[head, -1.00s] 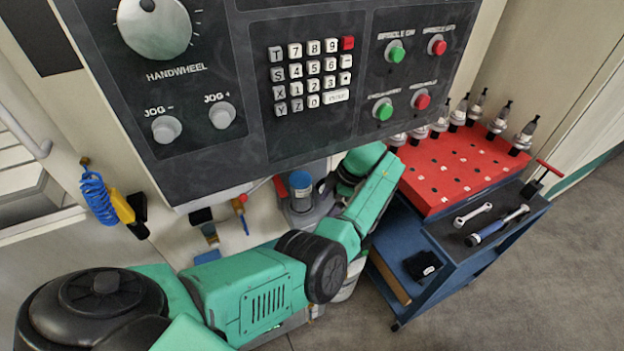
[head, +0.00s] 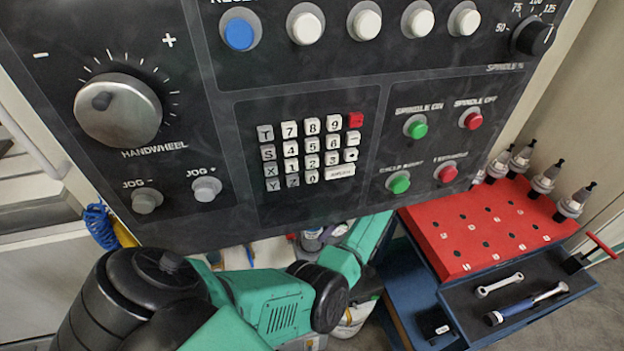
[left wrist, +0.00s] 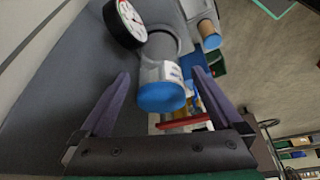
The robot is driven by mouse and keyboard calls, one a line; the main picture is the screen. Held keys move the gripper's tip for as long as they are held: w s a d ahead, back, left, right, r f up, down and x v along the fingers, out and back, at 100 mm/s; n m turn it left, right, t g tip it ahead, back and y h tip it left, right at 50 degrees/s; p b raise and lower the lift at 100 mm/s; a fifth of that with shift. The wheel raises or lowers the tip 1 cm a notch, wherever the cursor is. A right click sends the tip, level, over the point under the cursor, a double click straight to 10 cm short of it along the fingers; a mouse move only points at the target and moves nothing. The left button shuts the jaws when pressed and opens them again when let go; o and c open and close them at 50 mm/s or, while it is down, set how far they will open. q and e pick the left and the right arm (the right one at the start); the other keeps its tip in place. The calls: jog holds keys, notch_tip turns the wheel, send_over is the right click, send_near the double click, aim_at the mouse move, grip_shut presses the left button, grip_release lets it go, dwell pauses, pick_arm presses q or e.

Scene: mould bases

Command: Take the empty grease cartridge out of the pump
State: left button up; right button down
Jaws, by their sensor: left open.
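In the left wrist view, a clear grey cartridge with a blue cap (left wrist: 162,97) and a white label stands near the pump's round gauge (left wrist: 126,22). My left gripper (left wrist: 161,74) is open, its two fingers on either side of the cartridge's picture position. I see gaps on both sides and cannot tell how deep it lies between them. A second blue-capped cartridge (left wrist: 211,41) with a brownish body is farther off at upper right. In the head view, the control panel hides my left gripper and most of the pump area. My right gripper is not in view.
The black control panel (head: 225,120) overhangs my left arm in the head view. A coiled blue hose (head: 98,222) hangs at left.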

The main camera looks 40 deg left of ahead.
aim_at(309, 244)
pick_arm(q)
jog(key=a, duration=0.1)
jog(key=s+a, duration=0.1)
jog(key=shift+s+a+p, duration=0.1)
jog(key=shift+a+p, duration=0.25)
jog(key=shift+a, duration=0.05)
jog(key=x, duration=0.5)
jog(key=shift+s+a+f, duration=0.1)
jog(key=shift+f, duration=0.05)
grip_shut()
